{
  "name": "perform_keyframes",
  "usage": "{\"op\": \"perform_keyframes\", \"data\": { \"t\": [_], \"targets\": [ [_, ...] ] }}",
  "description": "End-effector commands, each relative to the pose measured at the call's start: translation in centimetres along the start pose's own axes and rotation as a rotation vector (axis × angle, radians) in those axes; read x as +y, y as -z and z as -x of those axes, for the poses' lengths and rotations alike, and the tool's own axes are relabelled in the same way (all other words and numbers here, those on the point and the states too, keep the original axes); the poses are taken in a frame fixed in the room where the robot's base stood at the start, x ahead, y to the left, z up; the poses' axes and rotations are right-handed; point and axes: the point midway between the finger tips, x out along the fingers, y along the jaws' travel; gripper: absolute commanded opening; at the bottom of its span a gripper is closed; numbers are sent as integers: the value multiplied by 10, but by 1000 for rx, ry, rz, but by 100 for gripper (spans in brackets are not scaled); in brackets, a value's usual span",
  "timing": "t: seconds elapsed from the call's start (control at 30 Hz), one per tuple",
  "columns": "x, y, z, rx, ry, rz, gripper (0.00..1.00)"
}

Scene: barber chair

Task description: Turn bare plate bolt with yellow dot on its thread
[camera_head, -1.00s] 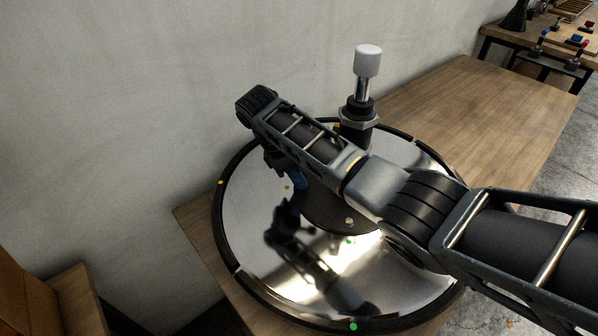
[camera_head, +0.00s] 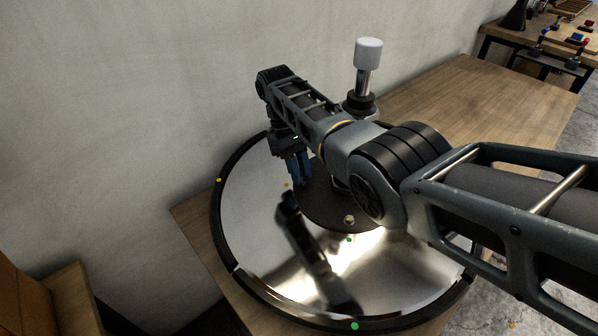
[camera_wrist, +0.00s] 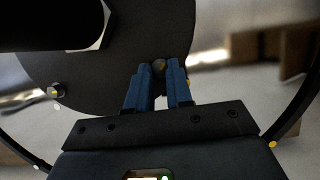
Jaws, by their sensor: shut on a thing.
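The round chair base is a shiny plate (camera_head: 250,215) with a dark round centre plate (camera_head: 325,208). My gripper (camera_head: 302,184) points down at the left edge of the centre plate, by a small yellow dot (camera_head: 285,185). In the wrist view the blue fingers of my gripper (camera_wrist: 160,72) are closed around a small dark bolt head (camera_wrist: 159,65). A yellow dot (camera_wrist: 188,82) shows just beside the right finger. The bolt's thread is hidden. Another bolt (camera_head: 349,220) stands at the centre plate's front edge, near a green dot (camera_head: 349,239).
A column with a pale grey cap (camera_head: 368,53) rises behind my arm. The base has a black rim (camera_head: 222,240) with yellow and green dots and rests on a wooden table (camera_head: 455,95). A grey wall (camera_head: 120,100) is close on the left. Table space is free at the back right.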

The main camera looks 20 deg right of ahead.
Motion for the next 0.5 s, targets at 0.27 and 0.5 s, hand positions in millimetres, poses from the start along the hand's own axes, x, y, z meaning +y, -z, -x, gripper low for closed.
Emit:
{"op": "perform_keyframes", "data": {
  "t": [0.27,0.5],
  "targets": [
    [2,-1,0,-2,97,-226,0],
    [3,-1,0,-2,157,-373,0]
  ]
}}
